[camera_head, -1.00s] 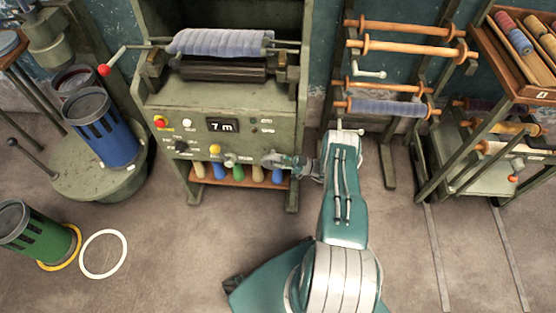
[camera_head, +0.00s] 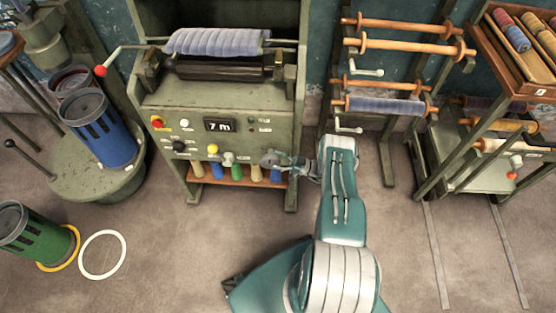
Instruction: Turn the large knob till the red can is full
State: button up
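A red can (camera_head: 66,76) stands on the round green turntable (camera_head: 60,182) at the left. The blue can (camera_head: 98,128) partly hides it, so its fill cannot be seen. The green machine's front panel (camera_head: 160,158) has a black knob (camera_head: 178,146) at its left. I cannot tell whether this is the large knob. My gripper (camera_head: 268,160) is at the panel's right side, well to the right of the black knob. It is small and seen from behind, so its fingers and any contact are unclear. The display (camera_head: 219,125) reads 7 m.
A red button (camera_head: 157,122) and a yellow knob (camera_head: 212,149) are on the panel. A shelf with several coloured handles (camera_head: 237,173) lies below. A green can (camera_head: 38,235) and white ring (camera_head: 102,255) are on the floor. Spool racks (camera_head: 405,45) stand right.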

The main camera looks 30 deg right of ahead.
jog(key=v, duration=0.7)
jog(key=shift+d+f, duration=0.2)
jog(key=shift+d, duration=0.05)
jog(key=shift+s, duration=0.2)
